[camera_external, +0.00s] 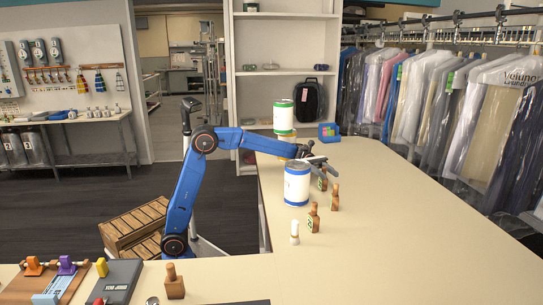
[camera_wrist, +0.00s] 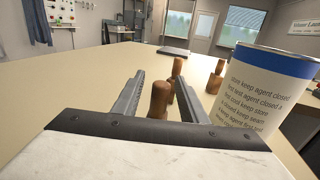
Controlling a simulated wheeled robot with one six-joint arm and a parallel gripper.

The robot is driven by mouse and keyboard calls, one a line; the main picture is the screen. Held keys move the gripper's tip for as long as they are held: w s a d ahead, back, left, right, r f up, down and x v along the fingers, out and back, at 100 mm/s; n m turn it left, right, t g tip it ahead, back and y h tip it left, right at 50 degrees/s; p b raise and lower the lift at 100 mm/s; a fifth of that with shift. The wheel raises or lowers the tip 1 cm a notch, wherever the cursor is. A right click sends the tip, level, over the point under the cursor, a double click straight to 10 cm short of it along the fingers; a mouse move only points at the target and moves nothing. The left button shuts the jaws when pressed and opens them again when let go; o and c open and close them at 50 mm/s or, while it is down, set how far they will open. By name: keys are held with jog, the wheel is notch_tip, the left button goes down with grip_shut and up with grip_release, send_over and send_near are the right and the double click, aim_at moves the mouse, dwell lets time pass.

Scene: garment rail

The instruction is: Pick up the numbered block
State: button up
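Several wooden blocks with knob handles stand upright on the counter in the external view. The nearest block (camera_external: 313,218) has a green-and-white label that may be a number, too small to read. A second block (camera_external: 335,197) stands behind it, and a third block (camera_external: 322,181) is close to my gripper (camera_external: 322,166). In the wrist view, my gripper (camera_wrist: 160,95) is open. A wooden knob (camera_wrist: 159,101) shows between its fingers, its base hidden by the gripper; contact cannot be told. Two more blocks stand beyond, one (camera_wrist: 176,69) partly behind a finger, another (camera_wrist: 215,79) to the right.
A blue-rimmed white can (camera_external: 297,186) stands close beside my gripper and fills the right of the wrist view (camera_wrist: 262,92). A green-banded can (camera_external: 283,117) stands farther back. A small pale peg (camera_external: 295,233) is in front. The counter's right side (camera_external: 400,220) is clear.

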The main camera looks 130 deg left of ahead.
jog(key=shift+w+d, duration=0.3)
jog(key=shift+w, duration=0.2)
jog(key=shift+c, duration=0.6)
grip_shut()
notch_tip(320, 180, up, 10)
